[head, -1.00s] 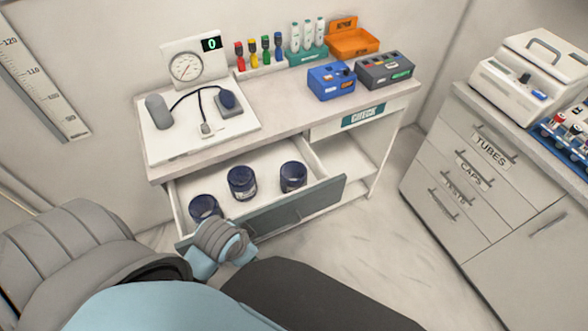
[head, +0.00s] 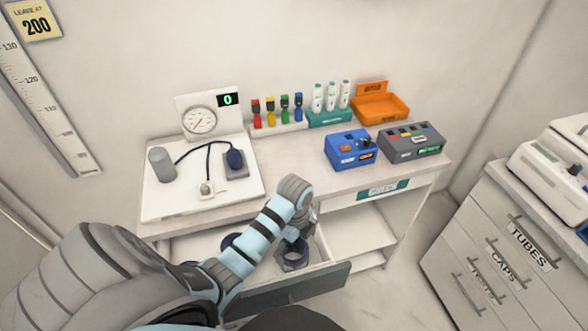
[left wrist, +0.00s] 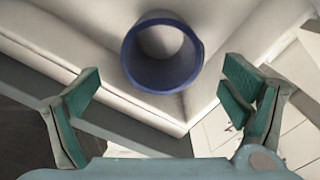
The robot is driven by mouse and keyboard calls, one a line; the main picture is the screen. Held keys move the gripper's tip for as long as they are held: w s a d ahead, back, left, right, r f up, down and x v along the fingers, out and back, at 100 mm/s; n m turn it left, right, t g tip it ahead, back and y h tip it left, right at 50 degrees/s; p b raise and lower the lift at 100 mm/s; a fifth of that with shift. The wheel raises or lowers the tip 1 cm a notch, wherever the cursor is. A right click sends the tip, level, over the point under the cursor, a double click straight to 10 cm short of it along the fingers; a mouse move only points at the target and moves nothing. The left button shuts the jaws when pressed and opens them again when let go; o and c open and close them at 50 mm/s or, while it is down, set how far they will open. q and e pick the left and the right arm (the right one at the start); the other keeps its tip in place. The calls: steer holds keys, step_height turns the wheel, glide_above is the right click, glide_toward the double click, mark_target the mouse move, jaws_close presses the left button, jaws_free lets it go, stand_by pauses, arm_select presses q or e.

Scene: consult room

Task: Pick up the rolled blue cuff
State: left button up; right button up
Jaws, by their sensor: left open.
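Rolled dark-blue cuffs stand in the open drawer (head: 335,282) of the desk. The right-hand cuff (head: 297,252) is partly covered by my left gripper (head: 294,262), which is over that corner of the drawer. In the left wrist view this cuff (left wrist: 162,82) is an upright open ring near the drawer's corner. It shows beyond and between the two spread green-padded fingers of my left gripper (left wrist: 165,90), with gaps on both sides. The gripper is open and empty. Another cuff (head: 231,241) shows behind my left arm, which hides much of the drawer. My right gripper is out of view.
The desktop (head: 290,170) above the drawer holds a gauge panel (head: 208,118), a white tray (head: 155,205), a blue box (head: 350,150), a grey box (head: 411,143) and an orange bin (head: 380,107). A drawer cabinet (head: 490,240) stands at the right.

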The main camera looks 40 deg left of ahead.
arm_select(q)
steer(key=f, duration=0.2)
steer(key=f+b, duration=0.1)
steer(key=f, duration=0.4)
steer(key=shift+w+a+f, duration=0.15)
steer(key=shift+a+f, duration=0.1)
steer(key=shift+f, duration=0.1)
steer(key=shift+r, duration=0.15)
steer(key=shift+c, duration=0.3)
steer(key=shift+s, duration=0.2)
steer(key=c, duration=1.2)
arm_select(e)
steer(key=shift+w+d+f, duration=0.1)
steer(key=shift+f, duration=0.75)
arm_select(q)
steer(key=shift+r, duration=0.1)
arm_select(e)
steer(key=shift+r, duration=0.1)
